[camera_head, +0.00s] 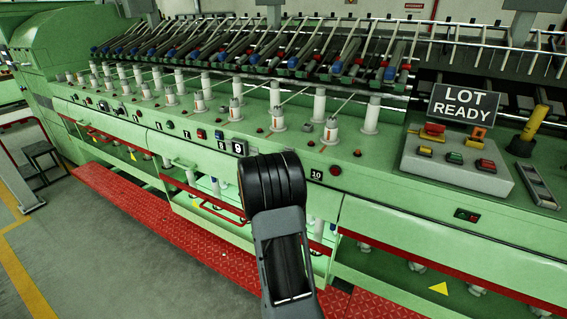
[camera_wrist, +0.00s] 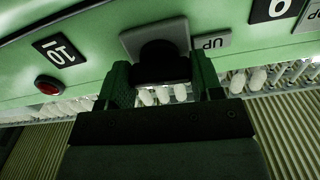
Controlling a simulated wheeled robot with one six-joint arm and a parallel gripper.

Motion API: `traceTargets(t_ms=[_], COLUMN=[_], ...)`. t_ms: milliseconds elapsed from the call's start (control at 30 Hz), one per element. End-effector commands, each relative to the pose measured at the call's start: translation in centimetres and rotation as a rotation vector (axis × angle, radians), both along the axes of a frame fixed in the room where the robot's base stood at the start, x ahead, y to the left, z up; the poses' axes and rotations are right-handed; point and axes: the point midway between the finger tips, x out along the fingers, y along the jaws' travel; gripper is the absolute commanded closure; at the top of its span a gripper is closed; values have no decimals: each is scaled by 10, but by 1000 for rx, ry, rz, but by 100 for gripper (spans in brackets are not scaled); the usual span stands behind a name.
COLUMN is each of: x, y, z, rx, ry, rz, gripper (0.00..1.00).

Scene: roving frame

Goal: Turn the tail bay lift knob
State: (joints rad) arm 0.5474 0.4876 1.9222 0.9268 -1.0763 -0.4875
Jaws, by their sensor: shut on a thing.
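In the wrist view, a dark round knob (camera_wrist: 159,50) sits on a grey square plate (camera_wrist: 175,27) on the green machine front. My gripper (camera_wrist: 160,70) has one finger on each side of the knob's dark grip and is shut on it. In the head view, my black arm hides the knob and the gripper. It reaches the panel between the number plates 9 (camera_head: 239,148) and 10 (camera_head: 317,174).
A red button (camera_wrist: 48,86) and the number plate 10 (camera_wrist: 60,50) are near the gripper in the wrist view. White bobbins (camera_head: 331,130) stand on the ledge above. A grey control box (camera_head: 455,172) with a LOT READY sign (camera_head: 464,104) is at right. Red rails (camera_head: 215,211) run below.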

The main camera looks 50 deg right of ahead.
Motion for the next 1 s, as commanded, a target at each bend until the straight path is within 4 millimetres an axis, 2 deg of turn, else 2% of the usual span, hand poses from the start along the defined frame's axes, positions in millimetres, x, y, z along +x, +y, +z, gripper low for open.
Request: traceTargets(t_ms=[300,767,800,1000], x=[0,0,0,0], y=[0,0,0,0], z=[0,0,0,0], rx=[-19,-23,-23,-22], ry=[80,91,91,90], rz=[0,0,0,0], gripper=[64,64,40,20])
